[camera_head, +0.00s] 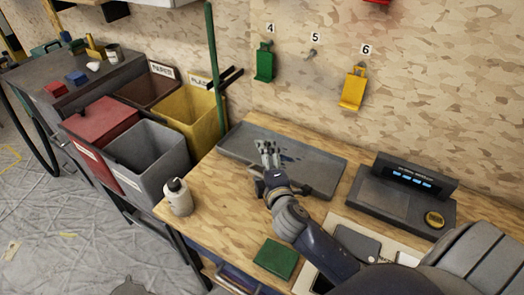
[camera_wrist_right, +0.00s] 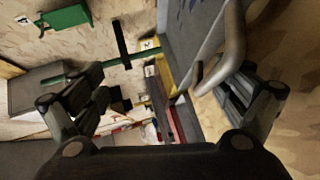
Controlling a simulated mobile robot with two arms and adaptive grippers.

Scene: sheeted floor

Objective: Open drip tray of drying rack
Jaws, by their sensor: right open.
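A flat, dark grey tray (camera_head: 325,180) with a low rim lies on the wooden bench; I cannot tell whether it is the drip tray, and no clear rack shows above it. My right gripper (camera_head: 268,150) is over the tray's front part, hiding some of it; contact cannot be told. In the right wrist view my right gripper (camera_wrist_right: 165,100) has its fingers wide apart with nothing held. A grey panel (camera_wrist_right: 185,30) and a curved grey bar like a handle (camera_wrist_right: 232,45) show near the right finger. My left gripper is not in view.
A green block (camera_head: 276,258) lies near the front, a dark device (camera_head: 400,195) at the right. Grey (camera_head: 150,150), red and yellow bins stand left. Numbered holders hang on the wall.

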